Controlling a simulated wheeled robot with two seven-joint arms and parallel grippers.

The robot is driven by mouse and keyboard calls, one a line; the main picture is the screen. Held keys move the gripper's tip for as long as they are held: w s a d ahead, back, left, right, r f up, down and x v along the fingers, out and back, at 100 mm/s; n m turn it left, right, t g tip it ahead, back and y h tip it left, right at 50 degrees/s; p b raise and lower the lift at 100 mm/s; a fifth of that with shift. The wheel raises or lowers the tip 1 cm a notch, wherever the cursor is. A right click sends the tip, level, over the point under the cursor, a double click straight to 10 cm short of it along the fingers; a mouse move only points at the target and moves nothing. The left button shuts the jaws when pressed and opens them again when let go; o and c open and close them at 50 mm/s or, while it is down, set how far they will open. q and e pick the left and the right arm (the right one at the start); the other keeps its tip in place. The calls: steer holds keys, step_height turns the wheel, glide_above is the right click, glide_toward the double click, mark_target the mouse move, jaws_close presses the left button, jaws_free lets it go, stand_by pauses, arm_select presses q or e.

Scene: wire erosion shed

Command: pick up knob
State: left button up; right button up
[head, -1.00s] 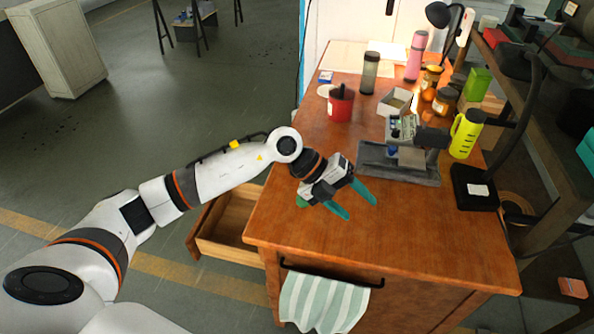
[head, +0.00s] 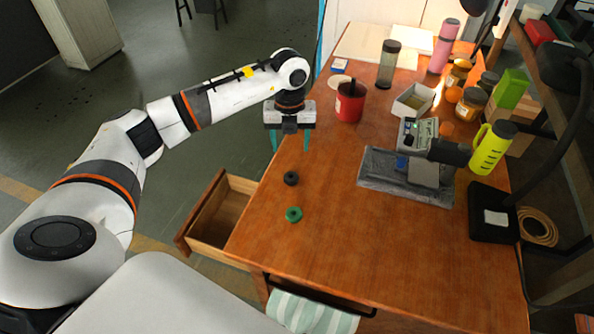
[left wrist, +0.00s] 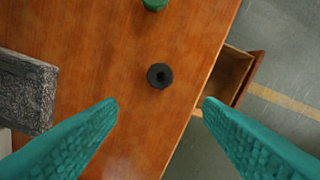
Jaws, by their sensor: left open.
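A small black round knob (head: 291,178) with a dark centre lies on the wooden desk near its left edge. It also shows in the left wrist view (left wrist: 159,75), beyond and between the fingertips. A green round piece (head: 293,214) lies nearer the front; the left wrist view cuts it off at the top (left wrist: 155,4). I cannot tell which of the two the task names. My left gripper (head: 290,142) points down over the desk's left edge, behind the black knob. Its teal fingers (left wrist: 160,104) are wide apart with nothing between them. My right gripper is not in view.
An open drawer (head: 221,217) sticks out on the desk's left. A grey slab (head: 388,190) with a device on it, a red cup (head: 350,102), a small open box (head: 411,104) and a yellow bottle (head: 491,147) stand to the right. The desk's front middle is clear.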

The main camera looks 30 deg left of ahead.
arm_select(q)
glide_above(291, 172)
steer(key=f, duration=0.4)
steer(key=shift+s+d, duration=0.1)
steer(key=shift+s, duration=0.3)
steer(key=shift+f+p, duration=0.3)
steer(key=shift+f, duration=0.05)
steer(key=f, duration=0.2)
steer(key=f+p, duration=0.1)
steer(key=f, duration=0.2)
steer(key=shift+s+d, duration=0.1)
steer(key=shift+d, duration=0.1)
steer(key=shift+f, duration=0.3)
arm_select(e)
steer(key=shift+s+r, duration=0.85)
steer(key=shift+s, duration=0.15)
arm_select(q)
steer(key=shift+c, duration=0.5)
steer(key=c, duration=1)
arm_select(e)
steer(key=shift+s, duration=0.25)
arm_select(q)
steer(key=shift+r, duration=0.1)
